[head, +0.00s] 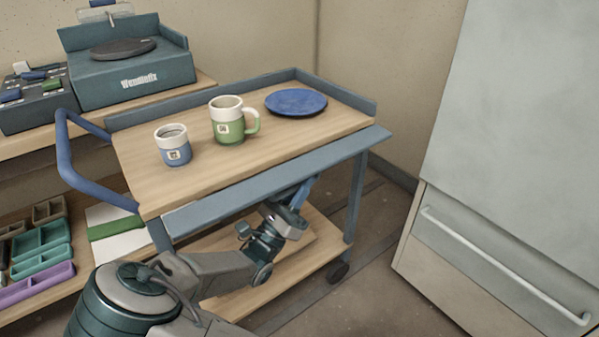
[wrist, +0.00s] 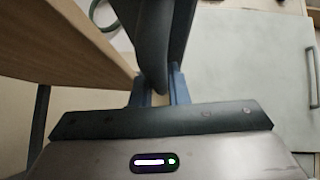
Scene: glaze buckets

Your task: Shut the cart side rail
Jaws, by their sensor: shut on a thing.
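The cart (head: 140,185) has a light wood top with raised blue-grey rails along its back and right edges. Its near side rail (head: 270,182) is a long blue-grey panel, hanging outward from the front edge, below the level of the top. My gripper (head: 306,187) reaches up from below to the right half of this rail. In the wrist view my gripper (wrist: 160,92) is shut on the rail (wrist: 152,38), which runs away between the two blue fingers. The exact contact is partly hidden by the rail in the head view.
On the cart top stand a blue-and-white cup (head: 174,150), a green-and-white mug (head: 230,122) and a blue plate (head: 296,102). A blue push handle (head: 65,160) is at the left. A large pale cabinet (head: 510,150) with a bar handle stands at the right, with floor between.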

